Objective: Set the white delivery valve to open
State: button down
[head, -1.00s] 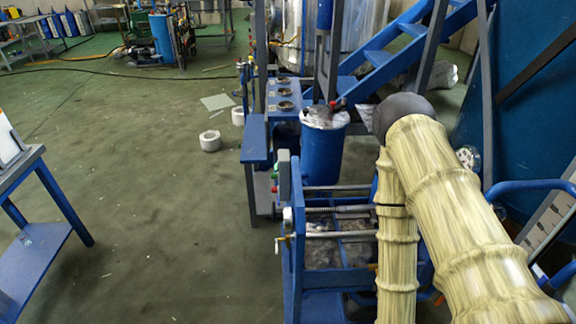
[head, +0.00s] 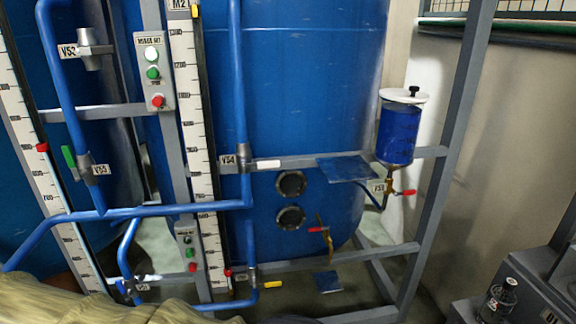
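A valve with a white handle (head: 268,164) sits on a vertical blue pipe, beside a label that seems to read V54. Its handle lies about level, pointing right, across the upright pipe. A second pale handle (head: 150,278) shows low at left on another blue pipe, partly near my arm. I cannot tell from the labels which one is the delivery valve. My gripper is not in view. Only a part of my own arm shows at the bottom left edge, below the valves.
Other valves have a green handle (head: 69,157), a yellow handle (head: 273,284) and red handles (head: 405,193). Large blue tanks (head: 300,90) stand behind a grey frame (head: 455,130) with scales and a button box (head: 153,72). Dark equipment (head: 500,300) is at lower right.

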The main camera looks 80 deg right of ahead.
aim_at(260, 164)
jog(key=z, duration=2.25)
jog(key=k, duration=0.35)
jog(key=z, duration=0.25)
jog(key=i, duration=0.5)
jog(key=u, duration=0.75)
jog(key=k, duration=0.5)
jog(key=z, duration=0.25)
